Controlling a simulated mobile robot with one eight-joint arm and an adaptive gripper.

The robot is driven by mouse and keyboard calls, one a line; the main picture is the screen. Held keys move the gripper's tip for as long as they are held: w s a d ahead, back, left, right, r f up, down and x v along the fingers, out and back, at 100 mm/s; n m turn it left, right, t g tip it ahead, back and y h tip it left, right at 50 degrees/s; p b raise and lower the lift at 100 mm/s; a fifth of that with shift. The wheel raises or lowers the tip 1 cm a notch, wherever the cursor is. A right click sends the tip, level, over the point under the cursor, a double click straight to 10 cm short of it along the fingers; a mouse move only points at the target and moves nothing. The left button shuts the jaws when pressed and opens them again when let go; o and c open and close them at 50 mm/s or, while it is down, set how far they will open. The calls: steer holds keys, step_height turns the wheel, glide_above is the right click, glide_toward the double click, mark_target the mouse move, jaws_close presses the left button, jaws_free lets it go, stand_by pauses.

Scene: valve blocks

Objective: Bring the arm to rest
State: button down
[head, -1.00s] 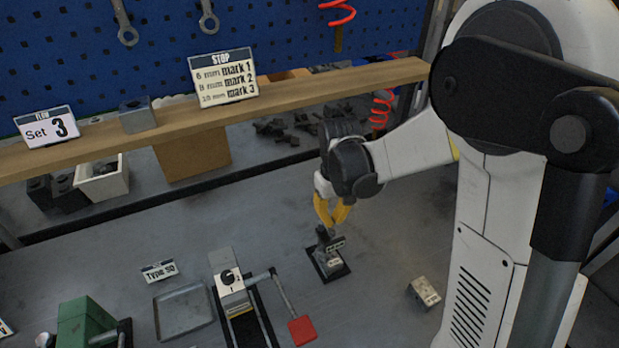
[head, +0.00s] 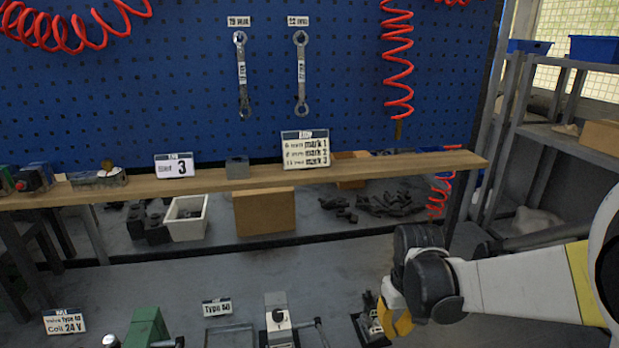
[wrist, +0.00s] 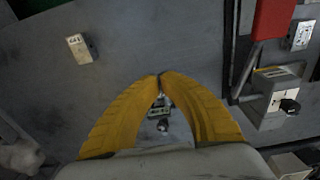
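My gripper (head: 396,326) is at the lower right of the head view, beside and partly in front of a dark stand holding a small labelled piece (head: 370,322). In the wrist view, the yellow fingers of my gripper (wrist: 160,77) come together at their tips, with nothing seen held at the tips. A small labelled piece (wrist: 160,112) shows through the gap between the fingers. I cannot tell how far it lies below them.
A fixture with a white-faced block (head: 278,318) stands left of my gripper, near a tray (head: 229,336) and a green block (head: 146,328). The wrist view shows a red lever pad (wrist: 272,32) and a loose labelled block (wrist: 81,48). A wooden shelf (head: 400,166) runs behind.

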steer(key=s+r+m+t+b, duration=0.2)
steer(key=s+r+t+b, duration=0.3)
steer(key=s, duration=0.7)
steer(key=shift+s+r+t+b, duration=0.25)
steer(key=shift+r+t+b, duration=0.05)
steer(key=shift+r+t, duration=0.45)
